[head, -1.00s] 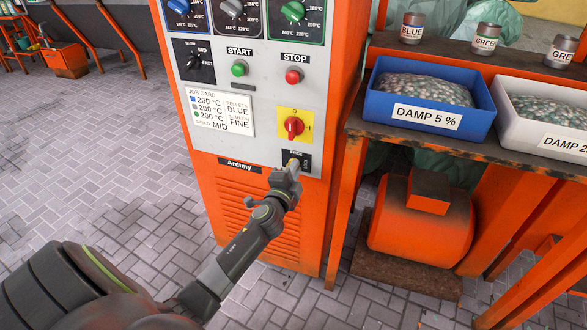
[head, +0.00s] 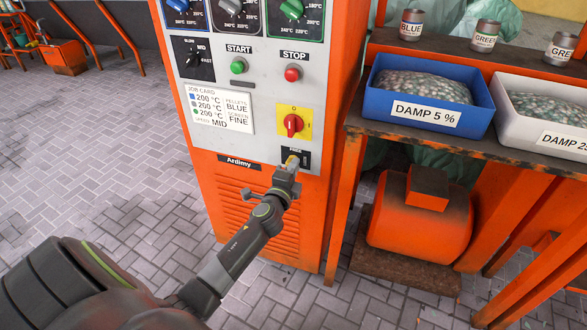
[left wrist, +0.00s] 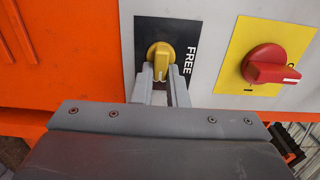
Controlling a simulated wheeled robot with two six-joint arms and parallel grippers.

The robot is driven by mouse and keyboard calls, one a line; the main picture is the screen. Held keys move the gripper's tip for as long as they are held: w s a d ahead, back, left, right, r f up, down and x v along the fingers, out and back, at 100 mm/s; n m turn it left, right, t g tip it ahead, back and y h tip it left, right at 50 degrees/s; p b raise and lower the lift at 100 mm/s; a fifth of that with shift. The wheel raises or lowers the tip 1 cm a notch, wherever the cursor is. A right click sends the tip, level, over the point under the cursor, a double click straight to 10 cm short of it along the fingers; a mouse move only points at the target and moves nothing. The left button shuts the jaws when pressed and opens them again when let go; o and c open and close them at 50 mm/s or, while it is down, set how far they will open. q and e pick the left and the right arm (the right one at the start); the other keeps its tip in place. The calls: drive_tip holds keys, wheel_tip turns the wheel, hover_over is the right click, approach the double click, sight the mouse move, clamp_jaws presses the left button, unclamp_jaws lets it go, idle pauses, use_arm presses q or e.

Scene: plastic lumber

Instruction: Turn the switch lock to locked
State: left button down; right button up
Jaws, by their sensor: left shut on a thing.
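The switch lock (head: 291,159) is a small yellow knob on a black plate, low on the grey control panel. In the left wrist view the knob (left wrist: 159,50) shows with the word FREE beside it on the plate, turned sideways. My left gripper (head: 289,168) is at the lock, its fingers (left wrist: 161,80) shut on the lower part of the yellow knob. The fingers hide the lower part of the plate, so any marking there cannot be read in the left wrist view. My right gripper is not in view.
A red rotary switch (head: 292,124) on a yellow plate sits just above the lock. Green start (head: 238,66) and red stop (head: 292,74) buttons are higher up. A bench with a blue bin (head: 400,86) and a white bin (head: 510,98) stands to the right.

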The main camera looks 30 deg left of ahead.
use_arm(q)
drive_tip(key=c, duration=1.4)
unclamp_jaws()
drive_tip(key=shift+r, duration=0.4)
drive_tip(key=shift+c, duration=0.2)
drive_tip(key=shift+f, duration=0.15)
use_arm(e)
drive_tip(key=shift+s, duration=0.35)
use_arm(q)
drive_tip(key=shift+f, duration=0.2)
